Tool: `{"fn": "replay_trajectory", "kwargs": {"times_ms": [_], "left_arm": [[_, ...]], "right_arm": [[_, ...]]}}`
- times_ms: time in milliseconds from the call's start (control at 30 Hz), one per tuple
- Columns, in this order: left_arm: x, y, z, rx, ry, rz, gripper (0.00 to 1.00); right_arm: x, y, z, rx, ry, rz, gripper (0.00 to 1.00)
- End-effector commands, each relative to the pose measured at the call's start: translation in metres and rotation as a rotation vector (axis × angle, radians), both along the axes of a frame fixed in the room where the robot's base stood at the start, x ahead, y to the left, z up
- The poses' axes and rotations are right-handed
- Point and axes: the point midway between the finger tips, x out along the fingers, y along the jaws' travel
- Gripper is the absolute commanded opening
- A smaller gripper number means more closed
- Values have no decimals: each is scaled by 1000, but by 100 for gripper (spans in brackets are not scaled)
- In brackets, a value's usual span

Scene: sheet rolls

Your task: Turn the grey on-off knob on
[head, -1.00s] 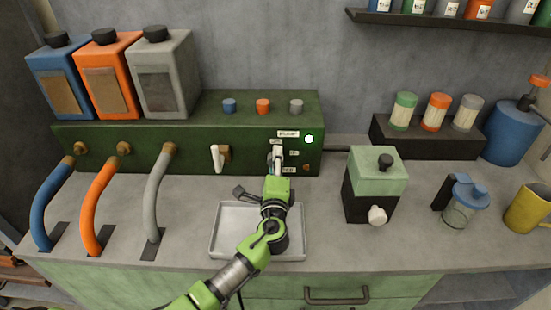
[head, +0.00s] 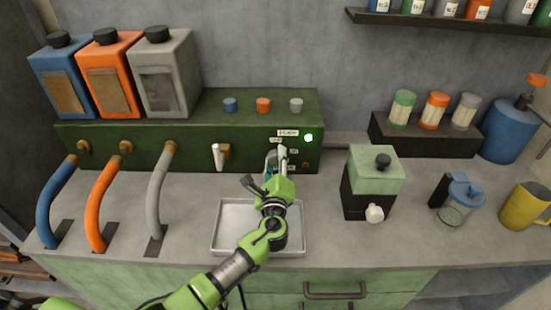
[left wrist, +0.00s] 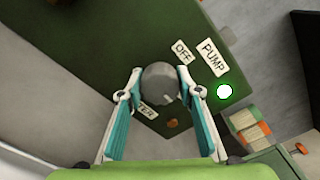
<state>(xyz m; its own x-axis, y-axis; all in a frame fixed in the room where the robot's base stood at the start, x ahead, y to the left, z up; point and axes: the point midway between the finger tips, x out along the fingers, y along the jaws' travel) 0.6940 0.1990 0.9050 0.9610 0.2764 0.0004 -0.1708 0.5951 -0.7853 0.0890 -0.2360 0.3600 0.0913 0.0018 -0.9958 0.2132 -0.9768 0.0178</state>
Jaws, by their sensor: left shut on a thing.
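The grey on-off knob (left wrist: 160,82) sits between my left gripper's fingertips (left wrist: 162,91) in the left wrist view, and the fingers are shut on it. A light pointer mark shows on the knob's right side. An OFF label (left wrist: 183,51) and a PUMP label (left wrist: 212,57) are beside it; another label is partly covered by a finger. In the head view my left gripper (head: 277,158) is at the green panel's front (head: 190,158) and hides most of the knob. A green lamp (head: 308,138) glows beside it. My right gripper is not in view.
A metal tray (head: 225,245) lies under my left arm. A white lever (head: 217,156) is left of the gripper. A green-black grinder-like box (head: 375,170) stands to the right. Curved hoses rise at the left. Bare counter lies between tray and box.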

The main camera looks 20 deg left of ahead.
Motion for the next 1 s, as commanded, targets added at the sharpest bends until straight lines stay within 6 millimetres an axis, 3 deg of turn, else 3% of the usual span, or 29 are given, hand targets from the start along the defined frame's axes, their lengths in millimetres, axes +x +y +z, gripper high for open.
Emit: {"fn": "replay_trajectory", "kwargs": {"times_ms": [267, 300, 367, 767, 1000], "left_arm": [[-1, -1, -3, 4, 5, -2, 11], [-1, -1, -3, 4, 5, -2, 35], [-1, -1, -3, 3, 5, -2, 50], [-4, -1, -1, 1, 2, -1, 50], [-42, -12, -3, -1, 4, -3, 50]], "right_arm": [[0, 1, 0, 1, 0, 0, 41], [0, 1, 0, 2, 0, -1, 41], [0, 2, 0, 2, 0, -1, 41], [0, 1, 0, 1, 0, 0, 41], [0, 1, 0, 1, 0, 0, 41]]}}
